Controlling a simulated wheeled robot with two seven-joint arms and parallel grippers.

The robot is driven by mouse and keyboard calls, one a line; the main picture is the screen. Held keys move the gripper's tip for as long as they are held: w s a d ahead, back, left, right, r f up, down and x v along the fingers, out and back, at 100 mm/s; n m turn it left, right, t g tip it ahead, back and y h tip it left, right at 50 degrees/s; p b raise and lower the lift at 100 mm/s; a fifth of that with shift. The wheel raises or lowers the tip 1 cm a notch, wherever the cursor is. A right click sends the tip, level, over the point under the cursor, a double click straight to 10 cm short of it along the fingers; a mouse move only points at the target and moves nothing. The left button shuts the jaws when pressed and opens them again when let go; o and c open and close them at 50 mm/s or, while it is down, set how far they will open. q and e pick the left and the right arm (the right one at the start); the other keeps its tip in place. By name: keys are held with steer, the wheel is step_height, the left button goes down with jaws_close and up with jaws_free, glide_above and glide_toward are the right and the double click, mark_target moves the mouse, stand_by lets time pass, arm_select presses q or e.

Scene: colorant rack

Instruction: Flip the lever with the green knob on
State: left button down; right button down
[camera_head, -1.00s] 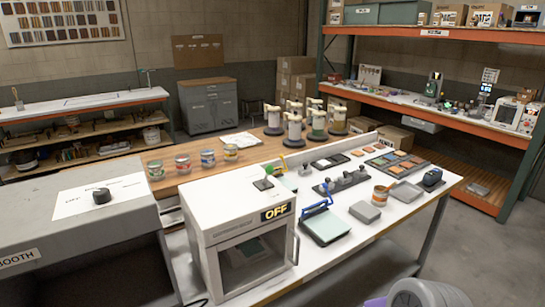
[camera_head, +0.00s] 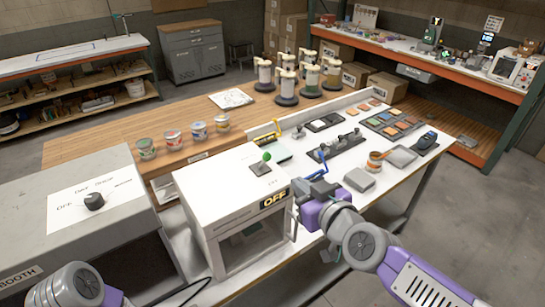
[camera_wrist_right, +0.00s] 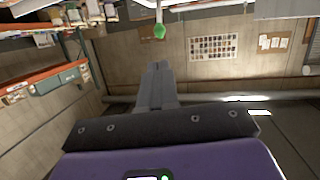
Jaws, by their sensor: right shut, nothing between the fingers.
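The box's label (camera_head: 274,199) reads OFF. My right gripper (camera_head: 300,187) is shut and empty, just right of the box's front right top edge, apart from the knob. In the right wrist view, my shut gripper (camera_wrist_right: 155,88) points forward and the green knob (camera_wrist_right: 159,31) is beyond and above its tip. My left gripper is out of view.
A grey booth (camera_head: 98,215) with a black dial stands left of the box. Several paint cans (camera_head: 172,139) are behind it. A blue-handled device (camera_head: 318,160) is partly hidden beyond my right gripper.

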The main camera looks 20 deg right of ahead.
mark_target(269, 158)
steer(key=b+x, duration=0.2)
steer(key=x, duration=1.2)
steer(key=shift+f, duration=0.15)
steer(key=shift+d, duration=0.1)
